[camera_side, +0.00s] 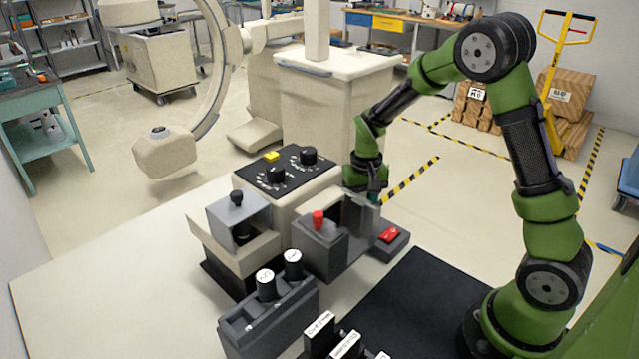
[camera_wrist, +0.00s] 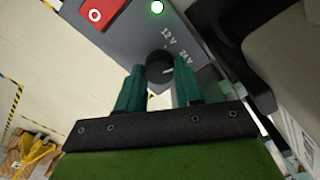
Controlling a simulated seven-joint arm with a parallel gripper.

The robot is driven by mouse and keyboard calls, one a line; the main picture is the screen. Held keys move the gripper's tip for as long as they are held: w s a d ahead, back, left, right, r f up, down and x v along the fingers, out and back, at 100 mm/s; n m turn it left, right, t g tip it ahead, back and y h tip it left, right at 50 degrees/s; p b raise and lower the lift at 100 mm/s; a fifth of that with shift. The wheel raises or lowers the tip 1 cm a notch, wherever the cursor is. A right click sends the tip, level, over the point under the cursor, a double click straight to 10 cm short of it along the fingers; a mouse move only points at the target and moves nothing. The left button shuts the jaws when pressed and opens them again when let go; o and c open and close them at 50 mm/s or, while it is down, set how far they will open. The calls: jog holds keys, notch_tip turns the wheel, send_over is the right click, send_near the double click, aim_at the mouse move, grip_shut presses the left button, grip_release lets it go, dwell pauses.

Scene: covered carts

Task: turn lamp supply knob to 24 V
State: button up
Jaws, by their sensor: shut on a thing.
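The lamp supply is a grey box (camera_wrist: 130,40) with a red rocker switch (camera_wrist: 100,11), a lit pale-green light (camera_wrist: 157,7) and a round black knob (camera_wrist: 159,66). The labels 12 V and 24 V are printed beside the knob. A short white mark on the knob points roughly right in the wrist view; I cannot tell exactly which label it lines up with. My gripper (camera_wrist: 158,88) has its teal fingers on either side of the knob, shut on it. In the side view my gripper (camera_side: 372,197) reaches down behind the supply's red switch (camera_side: 390,234), and the knob is hidden.
Left of my gripper stand a grey box with a red-topped plunger (camera_side: 318,220) and a beige unit with black dials (camera_side: 276,176). A block with two black-and-white cylinders (camera_side: 266,283) is nearer. A black mat (camera_side: 410,300) lies clear in front.

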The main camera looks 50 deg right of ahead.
jog(key=shift+m, duration=0.9)
jog(key=o, duration=1)
jog(key=shift+o, duration=0.2)
jog(key=shift+r, duration=0.15)
notch_tip(320, 180, up, 17)
jog(key=shift+s, duration=0.1)
jog(key=s+a+r+n+t+y, duration=0.2)
jog(key=s+a+n+t, duration=0.2)
jog(key=s+a+t, duration=0.3)
jog(key=s+a, duration=0.4)
jog(key=s, duration=0.4)
jog(key=shift+a+r, duration=0.2)
jog(key=shift+r, duration=0.1)
